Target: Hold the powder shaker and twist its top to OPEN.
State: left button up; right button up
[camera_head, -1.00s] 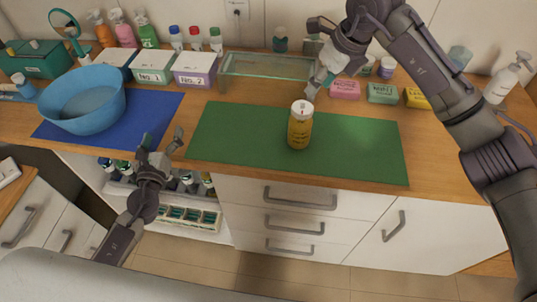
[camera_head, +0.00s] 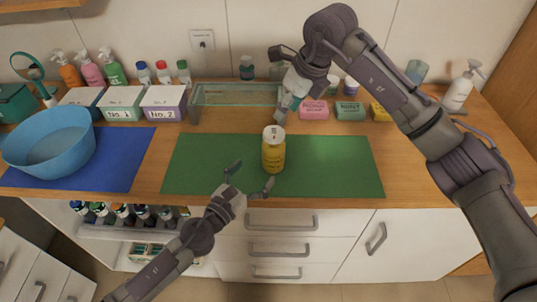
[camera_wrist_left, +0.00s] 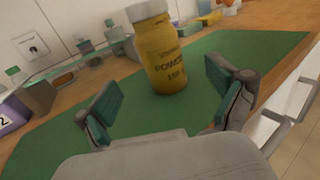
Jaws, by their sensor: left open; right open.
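The yellow powder shaker (camera_head: 273,154) with a white top (camera_head: 273,132) stands upright on the green mat (camera_head: 335,165). My right gripper (camera_head: 284,82) is open above and behind the shaker, near the glass tray, and holds nothing that I can see.
A glass tray (camera_head: 194,109) stands behind the mat. Boxes No. 1 (camera_head: 122,113) and No. 2 (camera_head: 162,113) and a blue bowl (camera_head: 20,150) on a blue mat (camera_head: 125,165) are at left. Soap bars, pink (camera_head: 314,113) and green (camera_head: 350,113), lie behind right. The mat's right side is clear.

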aim_at(275, 149)
pick_arm(q)
jog(key=x, duration=1)
